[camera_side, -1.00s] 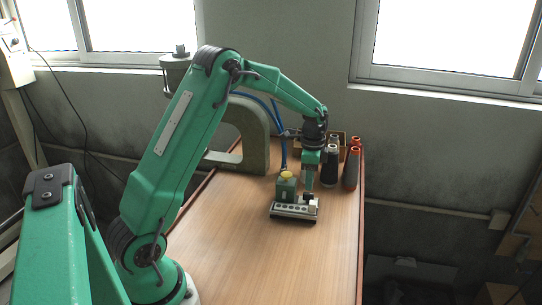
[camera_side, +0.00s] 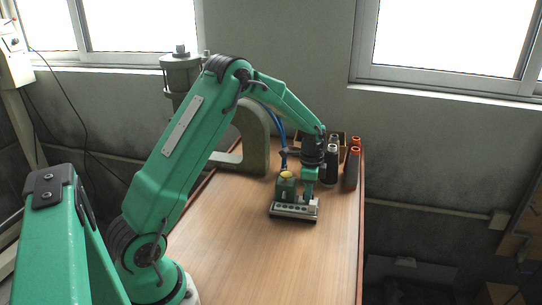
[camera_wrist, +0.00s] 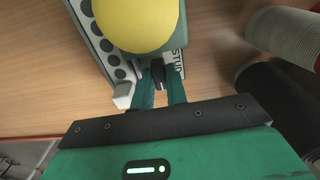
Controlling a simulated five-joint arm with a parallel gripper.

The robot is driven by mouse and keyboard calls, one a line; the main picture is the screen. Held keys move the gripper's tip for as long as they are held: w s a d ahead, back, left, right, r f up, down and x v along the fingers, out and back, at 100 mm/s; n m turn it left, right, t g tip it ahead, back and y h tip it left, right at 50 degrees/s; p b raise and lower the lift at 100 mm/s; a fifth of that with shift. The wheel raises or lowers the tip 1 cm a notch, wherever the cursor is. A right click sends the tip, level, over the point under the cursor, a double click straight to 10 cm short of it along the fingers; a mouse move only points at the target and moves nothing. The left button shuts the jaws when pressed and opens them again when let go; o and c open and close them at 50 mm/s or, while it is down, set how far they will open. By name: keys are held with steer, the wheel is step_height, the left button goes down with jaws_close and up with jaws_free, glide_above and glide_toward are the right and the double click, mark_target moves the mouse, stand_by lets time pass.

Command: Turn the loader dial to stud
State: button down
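The loader (camera_side: 284,211) is a low unit with a pale panel and a row of dark round holes, on the wooden table. Behind the panel is a green block (camera_side: 283,188) with a yellow dome (camera_side: 287,175); the dome (camera_wrist: 137,18) is large in the wrist view. The dial is a small dark knob (camera_wrist: 158,72) beside printed letters reading STUD (camera_wrist: 180,60). My gripper (camera_side: 307,200) is down at the loader's right end. In the wrist view its two green fingertips (camera_wrist: 159,82) lie either side of the knob; whether they press on it is unclear.
Dark cylinders (camera_side: 351,170), some with orange tops, stand right of my gripper; ribbed and dark ones (camera_wrist: 285,35) show close by in the wrist view. A white block (camera_wrist: 123,95) sits at the loader's edge. A grey-green arched frame (camera_side: 256,150) stands behind. The front table is clear.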

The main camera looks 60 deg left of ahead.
steer(key=shift+n, duration=0.4)
steer(key=n, duration=0.4)
steer(key=shift+r, duration=0.1)
steer(key=n, duration=0.4)
steer(key=shift+n, duration=0.3)
steer(key=n, duration=0.4)
steer(key=shift+w+n, duration=0.1)
steer(key=shift+n, duration=2.2)
steer(key=c, duration=1.4)
jaws_free()
